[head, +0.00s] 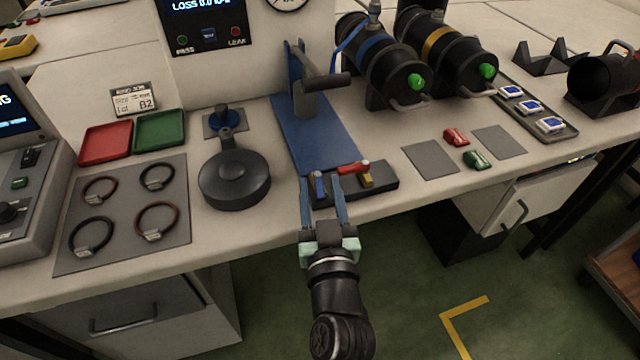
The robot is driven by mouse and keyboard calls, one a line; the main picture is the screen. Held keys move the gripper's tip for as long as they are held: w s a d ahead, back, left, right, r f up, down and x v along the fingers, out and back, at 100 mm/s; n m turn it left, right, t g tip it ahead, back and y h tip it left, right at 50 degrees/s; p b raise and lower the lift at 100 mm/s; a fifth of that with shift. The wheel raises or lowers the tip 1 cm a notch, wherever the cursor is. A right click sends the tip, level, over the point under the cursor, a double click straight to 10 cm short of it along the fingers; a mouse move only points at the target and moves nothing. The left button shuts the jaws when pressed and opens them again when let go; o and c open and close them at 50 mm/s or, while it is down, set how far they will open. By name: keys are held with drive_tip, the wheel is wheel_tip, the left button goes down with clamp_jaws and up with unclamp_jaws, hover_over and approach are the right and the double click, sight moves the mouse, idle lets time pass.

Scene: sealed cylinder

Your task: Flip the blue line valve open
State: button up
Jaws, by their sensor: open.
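A dark valve block (384,182) lies near the front edge of the bench. At its left end is a small blue valve lever (319,185) with a pale tip. Beside it a red lever (351,168) lies along the block, next to a yellow piece (367,180). The blue lever runs across the block, roughly toward the bench's front edge. My gripper (320,183) is open, with its two blue fingers on either side of the blue lever in the picture. I cannot tell whether they touch it or how high they are. The fingers partly hide the block's left end.
A blue press (322,140) stands just behind the block. A round black tool (234,180) lies to the left. A grey mat with several rings (158,176) is further left. Grey pads with red (455,137) and green pieces (476,159) lie to the right.

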drive_tip(key=shift+w, duration=0.25)
clamp_jaws()
drive_tip(key=shift+f+b, duration=0.2)
drive_tip(key=shift+b, duration=0.75)
drive_tip(key=shift+w+d+y+b, duration=0.15)
drive_tip(key=shift+y+b, duration=0.25)
drive_tip(key=shift+b, duration=0.25)
drive_tip(key=n+y+b, duration=0.1)
drive_tip(key=b, duration=0.2)
drive_tip(key=shift+d+f+b, duration=0.1)
drive_tip(key=shift+d+b, duration=0.05)
drive_tip(key=shift+b, duration=0.25)
drive_tip(key=shift+r+n+g+y+b, duration=0.3)
drive_tip(key=shift+n+g+y+b, duration=0.2)
drive_tip(key=shift+n+y+b, duration=0.45)
unclamp_jaws()
